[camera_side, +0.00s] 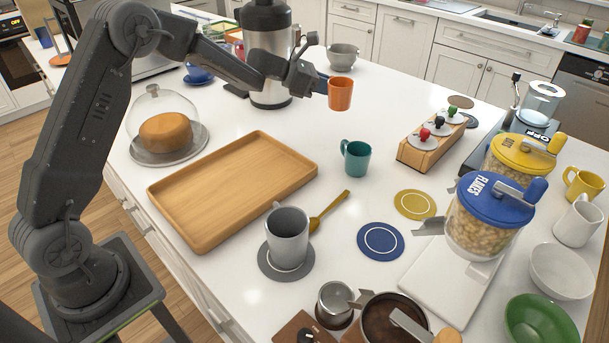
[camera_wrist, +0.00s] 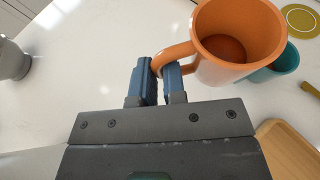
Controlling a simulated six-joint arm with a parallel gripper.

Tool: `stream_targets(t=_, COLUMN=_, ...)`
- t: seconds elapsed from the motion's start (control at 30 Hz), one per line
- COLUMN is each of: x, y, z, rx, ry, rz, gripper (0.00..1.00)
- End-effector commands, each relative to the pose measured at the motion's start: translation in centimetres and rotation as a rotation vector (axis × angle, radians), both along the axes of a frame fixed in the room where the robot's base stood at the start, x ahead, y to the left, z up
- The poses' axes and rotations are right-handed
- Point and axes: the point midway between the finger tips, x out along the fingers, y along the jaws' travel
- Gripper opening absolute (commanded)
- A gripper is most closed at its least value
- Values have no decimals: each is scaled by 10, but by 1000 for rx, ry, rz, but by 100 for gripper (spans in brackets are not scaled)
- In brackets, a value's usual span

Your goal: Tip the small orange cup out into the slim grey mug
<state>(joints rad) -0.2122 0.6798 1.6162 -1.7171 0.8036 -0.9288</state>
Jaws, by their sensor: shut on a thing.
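The small orange cup (camera_side: 340,94) is held upright in the air above the white counter, toward the back. My gripper (camera_side: 322,85) is shut on its handle, with the blue fingertips on either side. In the wrist view the orange cup (camera_wrist: 238,42) shows its open top and a darker orange-brown inside; I cannot tell what it contains. The fingertips of my gripper (camera_wrist: 160,78) pinch the handle there. The slim grey mug (camera_side: 287,238) stands upright on a grey round coaster (camera_side: 265,263) near the front, well apart from the cup. Its inside is mostly hidden.
A teal mug (camera_side: 356,158) stands between the cup and the grey mug. A wooden tray (camera_side: 165,193) lies left of the grey mug, and a gold spoon (camera_side: 329,211) lies close on its right. A blue coaster (camera_side: 380,242) and yellow coaster (camera_side: 415,204) lie farther right.

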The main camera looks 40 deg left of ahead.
Motion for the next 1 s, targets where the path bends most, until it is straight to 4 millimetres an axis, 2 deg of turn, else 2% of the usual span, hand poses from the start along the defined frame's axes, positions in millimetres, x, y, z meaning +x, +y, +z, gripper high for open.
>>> stream_targets(t=0.17, x=-19, y=-35, z=-9, rx=-2, ry=3, rz=-217, gripper=0)
stream_targets(t=0.27, x=-46, y=-68, z=-19, rx=-3, ry=5, rz=-447, gripper=0)
stream_targets(t=0.4, x=-103, y=-108, z=-36, rx=-4, ry=6, rz=-832, gripper=0)
stream_targets(t=0.5, x=-146, y=-124, z=-45, rx=-5, ry=6, rz=-1092, gripper=0)
stream_targets(t=0.6, x=-181, y=-129, z=-50, rx=-4, ry=5, rz=-1292, gripper=0)
stream_targets(t=0.7, x=-205, y=-129, z=-52, rx=-2, ry=3, rz=-1428, gripper=0)
stream_targets(t=0.83, x=-222, y=-126, z=-52, rx=1, ry=3, rz=-1523, gripper=0)
stream_targets(t=1.0, x=-228, y=-127, z=-49, rx=26, ry=11, rz=-1554, gripper=0)
